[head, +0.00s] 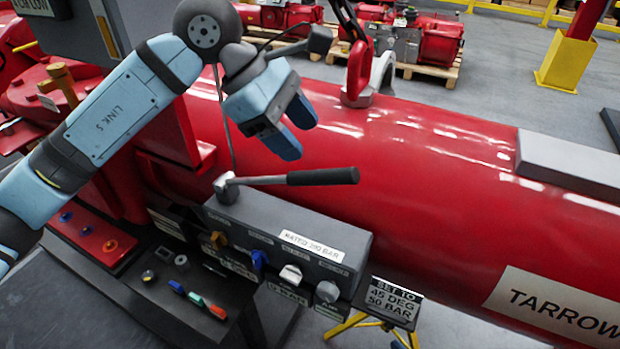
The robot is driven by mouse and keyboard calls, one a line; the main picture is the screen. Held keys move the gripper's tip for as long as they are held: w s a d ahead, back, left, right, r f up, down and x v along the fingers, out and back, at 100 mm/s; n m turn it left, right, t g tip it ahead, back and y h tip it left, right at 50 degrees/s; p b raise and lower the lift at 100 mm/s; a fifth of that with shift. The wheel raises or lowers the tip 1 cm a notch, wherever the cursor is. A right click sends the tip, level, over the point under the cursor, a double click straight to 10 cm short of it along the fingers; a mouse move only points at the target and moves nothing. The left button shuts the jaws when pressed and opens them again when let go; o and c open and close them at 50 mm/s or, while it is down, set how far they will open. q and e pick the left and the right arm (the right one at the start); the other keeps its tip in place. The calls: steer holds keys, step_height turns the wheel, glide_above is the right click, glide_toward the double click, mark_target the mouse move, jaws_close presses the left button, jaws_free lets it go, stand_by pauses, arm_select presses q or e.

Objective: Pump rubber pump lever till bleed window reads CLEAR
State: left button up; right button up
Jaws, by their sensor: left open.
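The pump lever (290,178) has a metal shaft and a black rubber grip at its right end. It lies nearly level, pointing right, and pivots on a metal mount on top of the grey pump block (290,231). My left gripper (290,130) is blue and grey; it hangs above and apart from the lever, its fingers open and empty, pointing down and right. No bleed window reading CLEAR can be made out in this view. My right gripper is not in the picture.
The large red cylinder (440,190) fills the area behind the block, with a lifting hook (358,65) on top. Coloured knobs line the block's front. A sign (392,303) reading "SET TO 45 DEG 50 BAR" stands at its right. Small coloured tools (197,298) lie front left.

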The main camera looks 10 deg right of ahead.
mark_target(316, 173)
arm_select(q)
steer(key=shift+t+y, duration=0.8)
steer(key=x, duration=0.4)
steer(key=w+p+x, duration=0.1)
steer(key=x, duration=0.3)
steer(key=w+a+p+x, duration=0.1)
steer(key=x, duration=0.3)
steer(key=shift+a+f, duration=0.15)
steer(key=shift+f, duration=0.05)
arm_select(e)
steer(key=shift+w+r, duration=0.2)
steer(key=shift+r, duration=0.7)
